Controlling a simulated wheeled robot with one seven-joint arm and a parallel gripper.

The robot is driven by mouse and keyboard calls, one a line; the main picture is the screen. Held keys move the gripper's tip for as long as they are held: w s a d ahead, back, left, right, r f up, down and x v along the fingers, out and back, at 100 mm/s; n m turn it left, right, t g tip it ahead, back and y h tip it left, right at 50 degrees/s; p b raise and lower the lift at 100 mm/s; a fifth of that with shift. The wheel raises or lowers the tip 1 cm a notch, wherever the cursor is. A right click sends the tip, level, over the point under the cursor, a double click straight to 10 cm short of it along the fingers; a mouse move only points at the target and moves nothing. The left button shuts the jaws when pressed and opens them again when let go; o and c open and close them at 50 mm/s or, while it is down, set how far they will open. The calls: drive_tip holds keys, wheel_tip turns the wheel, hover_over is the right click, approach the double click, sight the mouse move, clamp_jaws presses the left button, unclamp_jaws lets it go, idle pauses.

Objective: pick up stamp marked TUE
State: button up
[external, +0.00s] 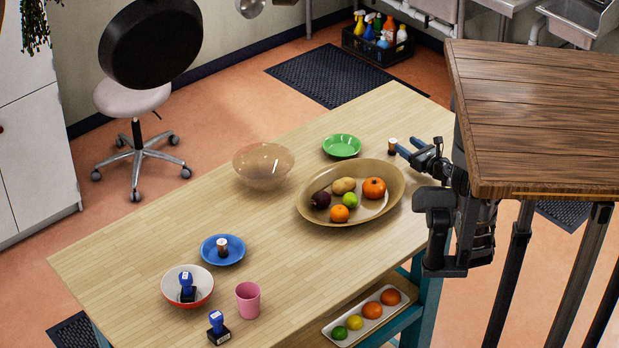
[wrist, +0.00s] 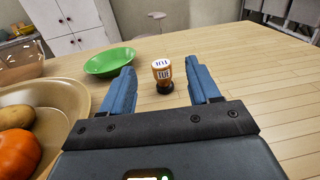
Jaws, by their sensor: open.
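A small stamp with an orange-brown handle, white labels and a dark base stands upright on the table, straight ahead of my gripper, in the wrist view (wrist: 162,72). Its lettering looks like TUE, but it is small. The external view shows it near the table's far right side (external: 392,146). My gripper (external: 404,146) is open and low over the table. In the wrist view its blue fingers (wrist: 160,82) point at the stamp, one to each side, with nothing held. Another brown-handled stamp (external: 222,247) is on a blue plate (external: 236,256); its marking cannot be read.
A large tan bowl (external: 309,212) of fruit and vegetables lies left of my gripper, with a green dish (external: 342,146) beyond. Table right of the stamp is clear.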

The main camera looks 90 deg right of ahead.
sight(393, 141)
drive_tip(key=shift+w+d+f, duration=0.15)
drive_tip(key=shift+d+f, duration=0.05)
drive_tip(key=shift+f, duration=0.4)
drive_tip(key=shift+w+d+f, duration=0.15)
drive_tip(key=shift+f, duration=0.45)
drive_tip(key=b+x, duration=0.3)
drive_tip(key=x, duration=0.3)
drive_tip(key=shift+a+f+b, duration=0.1)
drive_tip(key=shift+f+b, duration=0.05)
drive_tip(key=shift+b, duration=0.25)
drive_tip(key=shift+w+d, duration=0.25)
drive_tip(key=shift+d, duration=0.05)
drive_tip(key=shift+c, duration=0.3)
drive_tip(key=c, duration=1)
